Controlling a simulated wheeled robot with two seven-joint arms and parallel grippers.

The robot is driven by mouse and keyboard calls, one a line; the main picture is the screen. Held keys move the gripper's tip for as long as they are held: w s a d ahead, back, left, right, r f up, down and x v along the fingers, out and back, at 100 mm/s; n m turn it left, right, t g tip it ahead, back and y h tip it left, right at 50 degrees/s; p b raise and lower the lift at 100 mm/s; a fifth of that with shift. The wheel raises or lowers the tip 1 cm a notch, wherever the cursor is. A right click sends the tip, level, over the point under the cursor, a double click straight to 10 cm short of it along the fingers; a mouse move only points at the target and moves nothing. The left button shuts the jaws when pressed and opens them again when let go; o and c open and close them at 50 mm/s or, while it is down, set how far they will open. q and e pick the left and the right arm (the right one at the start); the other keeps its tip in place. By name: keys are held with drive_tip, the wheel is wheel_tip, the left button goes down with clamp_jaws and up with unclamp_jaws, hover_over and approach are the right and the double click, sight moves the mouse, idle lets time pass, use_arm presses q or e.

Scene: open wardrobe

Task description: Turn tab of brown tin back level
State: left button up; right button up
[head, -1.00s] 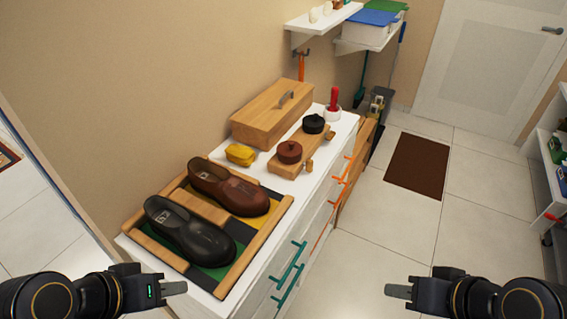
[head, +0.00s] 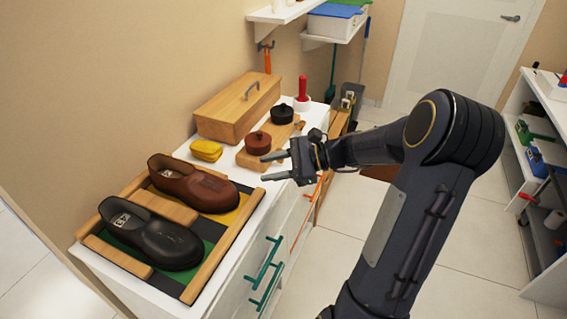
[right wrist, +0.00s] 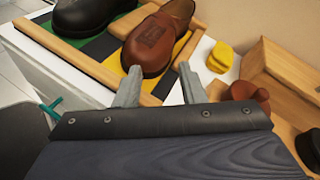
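The brown tin (head: 257,142) is a round reddish-brown tin with a small knob on top. It sits on a wooden block (head: 250,159) on the white cabinet top, in front of a black tin (head: 282,114). In the right wrist view the brown tin (right wrist: 248,92) shows at the right, partly hidden by my wrist; its tab is too small to make out. My right gripper (head: 264,167) is open and empty, just in front of the tin and block, apart from the tin. Its fingers also show in the right wrist view (right wrist: 158,85). My left gripper is out of view.
A brown shoe (head: 195,183) and a black shoe (head: 150,234) lie in a wood-edged tray left of my gripper. Teal handles (head: 265,272) stick out from the cabinet front.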

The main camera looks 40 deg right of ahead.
drive_tip(key=w+d+f+m+t+h+b, duration=0.1)
drive_tip(key=d+f+m+t, duration=0.25)
drive_tip(key=d, duration=0.35)
drive_tip(key=w+d+f+m+t+h+b, duration=0.1)
drive_tip(key=d+f+m+t, duration=0.3)
drive_tip(key=d, duration=0.3)
drive_tip(key=shift+m+g+h, duration=0.3)
drive_tip(key=shift+m+g, duration=0.15)
drive_tip(key=shift+m, duration=0.2)
drive_tip(key=x, duration=0.4)
drive_tip(key=p+x, duration=0.1)
drive_tip(key=x, duration=0.2)
drive_tip(key=shift+w+d+r, duration=0.15)
drive_tip(key=shift+d, duration=0.15)
clamp_jaws()
